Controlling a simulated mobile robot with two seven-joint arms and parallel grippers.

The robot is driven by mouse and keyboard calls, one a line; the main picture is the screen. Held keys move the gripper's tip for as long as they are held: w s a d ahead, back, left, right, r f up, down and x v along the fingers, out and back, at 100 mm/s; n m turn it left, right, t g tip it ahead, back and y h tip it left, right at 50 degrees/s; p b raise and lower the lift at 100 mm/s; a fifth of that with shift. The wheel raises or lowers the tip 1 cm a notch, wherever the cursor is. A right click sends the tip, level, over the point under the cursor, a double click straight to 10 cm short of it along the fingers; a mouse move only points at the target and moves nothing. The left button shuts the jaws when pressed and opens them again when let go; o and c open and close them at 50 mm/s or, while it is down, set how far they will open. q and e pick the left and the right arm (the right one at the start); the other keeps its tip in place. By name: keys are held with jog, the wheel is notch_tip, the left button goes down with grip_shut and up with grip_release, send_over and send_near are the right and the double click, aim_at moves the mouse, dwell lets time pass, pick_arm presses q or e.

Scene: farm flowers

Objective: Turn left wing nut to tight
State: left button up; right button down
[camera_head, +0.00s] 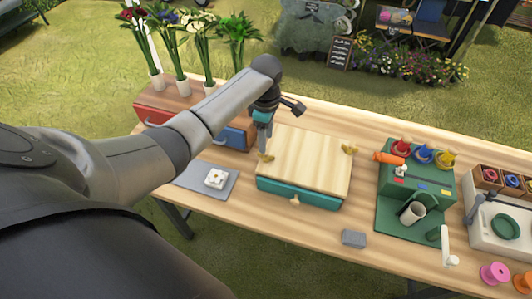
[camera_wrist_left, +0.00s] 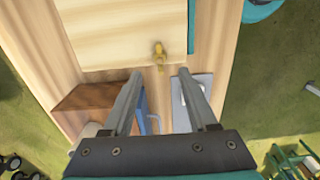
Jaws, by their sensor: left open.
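The left wing nut (camera_head: 266,157) is small and golden, at the left edge of a pale wooden board (camera_head: 308,160) over a teal body (camera_head: 298,194). It also shows in the left wrist view (camera_wrist_left: 159,56), just beyond and between the fingertips. My left gripper (camera_head: 262,138) points down near this wing nut. Its fingers (camera_wrist_left: 160,76) are apart with nothing between the tips. The right wing nut (camera_head: 350,150) sits at the board's other edge. My right gripper is in neither view.
A red and blue drawer box (camera_head: 165,118) and flower vases (camera_head: 182,86) stand left of the board. A grey mat (camera_head: 196,185) with a white piece (camera_head: 215,179) lies in front. A green stand (camera_head: 430,200) is right; a grey block (camera_head: 353,238) lies near the front edge.

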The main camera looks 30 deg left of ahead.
aim_at(266, 154)
pick_arm(q)
notch_tip(266, 154, down, 7)
jog(key=shift+r+b, duration=0.15)
jog(key=shift+b, duration=0.55)
grip_shut()
